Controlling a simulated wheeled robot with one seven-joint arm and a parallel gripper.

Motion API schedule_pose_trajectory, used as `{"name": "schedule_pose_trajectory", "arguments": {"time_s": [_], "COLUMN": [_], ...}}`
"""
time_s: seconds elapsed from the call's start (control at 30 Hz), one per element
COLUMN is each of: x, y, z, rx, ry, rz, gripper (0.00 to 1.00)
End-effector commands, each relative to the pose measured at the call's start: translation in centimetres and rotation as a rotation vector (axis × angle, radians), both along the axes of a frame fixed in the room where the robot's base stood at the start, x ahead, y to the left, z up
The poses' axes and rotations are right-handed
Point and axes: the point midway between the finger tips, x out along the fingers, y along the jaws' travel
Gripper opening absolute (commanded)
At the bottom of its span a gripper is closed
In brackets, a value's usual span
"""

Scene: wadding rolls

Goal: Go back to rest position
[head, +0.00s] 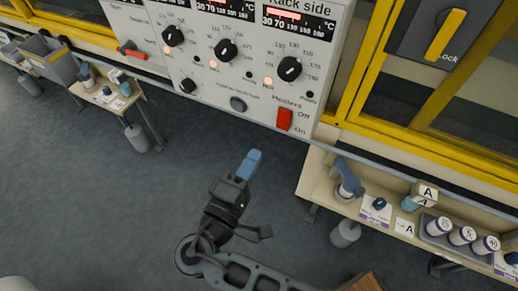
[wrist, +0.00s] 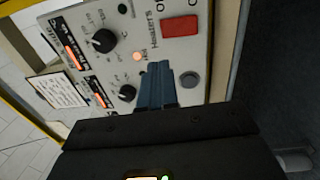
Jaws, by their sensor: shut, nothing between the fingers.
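My gripper (head: 251,160) is in the middle of the head view, in front of and below the control panel, over the grey floor. Its blue fingers are together and hold nothing. In the wrist view the closed fingers (wrist: 156,84) point toward the panel (wrist: 185,55), with the panel's knobs and red switch beyond them. In the head view the fingertips show against the floor, apart from the panel (head: 240,80).
The panel carries black knobs (head: 290,68), lit lamps and a red heater switch (head: 285,119). A wooden bench (head: 320,178) with rolls and labelled boxes stands at right; a small table (head: 135,97) stands at left. Yellow-framed windows flank the panel. The floor (head: 90,200) at left is open.

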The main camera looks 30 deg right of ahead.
Motion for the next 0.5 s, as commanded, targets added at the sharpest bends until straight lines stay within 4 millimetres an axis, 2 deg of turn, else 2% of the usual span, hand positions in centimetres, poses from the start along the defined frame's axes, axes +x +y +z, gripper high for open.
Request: {"name": "schedule_pose_trajectory", "arguments": {"time_s": [0.5], "x": [-0.41], "y": [0.56], "z": [0.10], "rx": [0.001], "ry": [-0.001], "rz": [0.000], "gripper": [0.00]}}
